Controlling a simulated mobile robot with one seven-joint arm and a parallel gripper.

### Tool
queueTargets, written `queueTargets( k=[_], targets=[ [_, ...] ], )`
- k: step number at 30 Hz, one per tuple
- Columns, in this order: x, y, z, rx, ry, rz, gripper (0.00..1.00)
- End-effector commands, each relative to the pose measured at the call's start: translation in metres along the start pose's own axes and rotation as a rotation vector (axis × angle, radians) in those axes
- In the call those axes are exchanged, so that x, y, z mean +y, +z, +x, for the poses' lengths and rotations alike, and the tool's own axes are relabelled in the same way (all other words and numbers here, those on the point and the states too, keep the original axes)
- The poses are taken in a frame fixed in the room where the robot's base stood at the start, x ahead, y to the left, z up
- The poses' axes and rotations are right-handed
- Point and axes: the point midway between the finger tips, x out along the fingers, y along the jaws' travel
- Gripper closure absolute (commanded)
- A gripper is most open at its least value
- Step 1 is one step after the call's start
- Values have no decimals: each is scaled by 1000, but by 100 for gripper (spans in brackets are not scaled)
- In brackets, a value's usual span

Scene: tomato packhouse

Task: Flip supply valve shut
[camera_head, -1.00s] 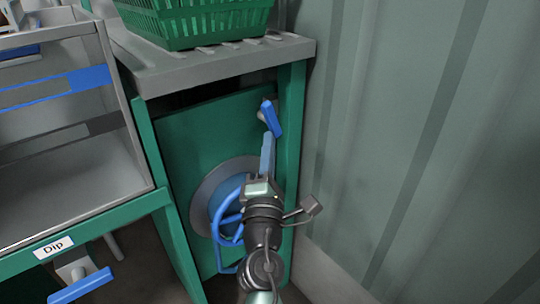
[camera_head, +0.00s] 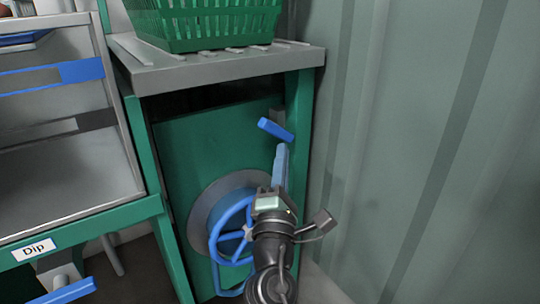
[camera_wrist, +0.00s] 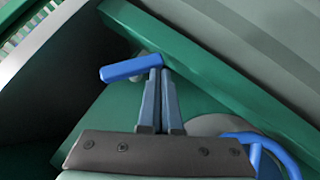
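A blue lever handle (camera_head: 275,130) sits on a grey mount at the upper right of the green panel (camera_head: 210,130). In the head view it slopes gently down to the right. It also shows in the wrist view (camera_wrist: 135,68). My gripper (camera_head: 281,148) is just below the lever's right end, its blue-grey fingers pointing up. In the wrist view my gripper (camera_wrist: 160,72) has its fingers together, with the tips against or very close to the lever's right end; contact is not certain. The lever is not between the fingers.
A blue handwheel (camera_head: 232,228) on a round grey flange is just left of my wrist. Another blue lever (camera_head: 65,291) is under the "Dip" label (camera_head: 34,250). A green crate (camera_head: 203,25) stands on the slatted top. A corrugated wall (camera_head: 410,150) closes the right side.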

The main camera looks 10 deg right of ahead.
Motion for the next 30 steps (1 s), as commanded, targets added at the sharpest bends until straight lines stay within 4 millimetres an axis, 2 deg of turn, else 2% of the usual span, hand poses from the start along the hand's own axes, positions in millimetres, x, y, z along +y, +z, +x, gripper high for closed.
queueTargets(
  k=[30],
  targets=[
    [-4,10,10,-1,0,-1,100]
  ],
)
